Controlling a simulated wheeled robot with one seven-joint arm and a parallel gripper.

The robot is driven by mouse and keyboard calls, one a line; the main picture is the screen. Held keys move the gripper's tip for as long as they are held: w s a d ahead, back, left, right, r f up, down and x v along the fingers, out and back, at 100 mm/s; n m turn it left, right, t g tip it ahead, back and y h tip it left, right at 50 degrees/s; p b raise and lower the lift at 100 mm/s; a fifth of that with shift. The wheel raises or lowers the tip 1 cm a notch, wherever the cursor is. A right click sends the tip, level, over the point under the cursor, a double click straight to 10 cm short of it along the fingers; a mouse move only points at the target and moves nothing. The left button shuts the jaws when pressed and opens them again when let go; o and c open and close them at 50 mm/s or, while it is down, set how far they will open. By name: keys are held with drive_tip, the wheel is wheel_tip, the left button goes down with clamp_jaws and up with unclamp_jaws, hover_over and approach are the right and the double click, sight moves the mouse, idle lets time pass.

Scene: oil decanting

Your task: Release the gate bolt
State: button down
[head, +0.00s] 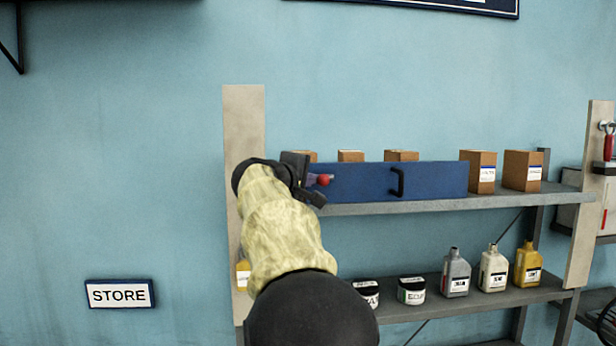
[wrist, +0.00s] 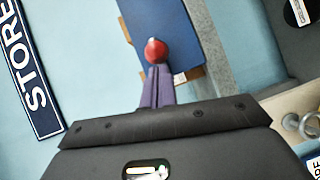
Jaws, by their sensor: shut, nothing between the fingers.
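The bolt's red knob (head: 324,180) shows at the left end of the long blue gate (head: 435,180), which lies across the front of the upper shelf. The gate has a black handle (head: 397,183). My gripper (head: 312,180) is at the gate's left end, right beside the knob. In the wrist view the red knob (wrist: 155,50) is just beyond the tips of my gripper's purple fingers (wrist: 158,72), in front of the blue gate (wrist: 200,40). The fingers are together with nothing between them. I cannot tell whether they touch the knob. The rest of the bolt is hidden.
Brown boxes (head: 523,170) stand behind the gate on the upper shelf (head: 430,206). A pale post (head: 243,120) rises at the left. A STORE sign (head: 120,294) hangs on the blue wall.

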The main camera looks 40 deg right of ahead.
drive_tip(key=shift+s+d+f+b, duration=0.15)
drive_tip(key=shift+s+d+b, duration=0.3)
drive_tip(key=shift+d, duration=0.15)
drive_tip(key=shift+s+d, duration=0.2)
drive_tip(key=shift+d, duration=0.25)
drive_tip(key=shift+w, duration=0.1)
drive_tip(key=w+a+b+v, duration=0.1)
drive_tip(key=b+v, duration=0.4)
drive_tip(key=v, duration=0.8)
drive_tip(key=shift+w+r, duration=0.3)
drive_tip(key=shift+w, duration=0.4)
